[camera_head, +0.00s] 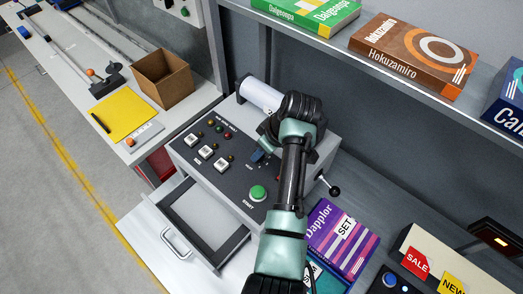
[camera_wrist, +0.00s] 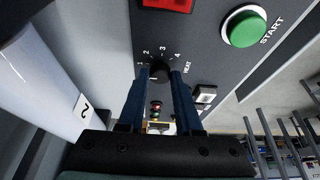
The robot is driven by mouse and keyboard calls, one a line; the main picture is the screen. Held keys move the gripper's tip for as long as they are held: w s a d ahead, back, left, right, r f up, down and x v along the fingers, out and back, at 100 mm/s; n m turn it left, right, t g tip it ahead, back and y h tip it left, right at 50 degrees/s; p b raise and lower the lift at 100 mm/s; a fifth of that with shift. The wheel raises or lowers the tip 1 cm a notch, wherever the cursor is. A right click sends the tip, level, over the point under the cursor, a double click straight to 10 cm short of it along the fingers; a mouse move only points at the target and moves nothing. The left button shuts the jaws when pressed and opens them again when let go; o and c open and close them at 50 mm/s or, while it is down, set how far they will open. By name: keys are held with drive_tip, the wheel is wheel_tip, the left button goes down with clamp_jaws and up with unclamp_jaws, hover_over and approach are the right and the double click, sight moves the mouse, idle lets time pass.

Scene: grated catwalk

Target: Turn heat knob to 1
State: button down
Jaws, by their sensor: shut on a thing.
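The dark heat knob (camera_wrist: 159,70) sits on the dark panel of the grey control box (camera_head: 187,152). White numbers 1 to 4 and the word HEAT curve around it in the wrist view. My gripper (camera_wrist: 160,80) has its two blue fingers on either side of the knob and is shut on it. A small pale mark shows on the knob's lower left, near the 1 side; its exact setting is hard to read. In the head view, my gripper (camera_head: 259,155) and arm hide the knob.
A green START button (camera_head: 258,193) is near the knob. Several white switches and lamps lie to the left. A black-ball lever (camera_head: 334,190) sticks out right. An open drawer (camera_head: 168,240) is in front; a shelf (camera_head: 390,75) hangs above.

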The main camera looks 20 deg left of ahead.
idle(0.3)
drive_tip(key=c, duration=0.6)
unclamp_jaws()
drive_tip(key=shift+r, duration=0.1)
drive_tip(key=b+v, duration=0.1)
drive_tip(key=v, duration=1.2)
drive_tip(key=shift+b, duration=0.4)
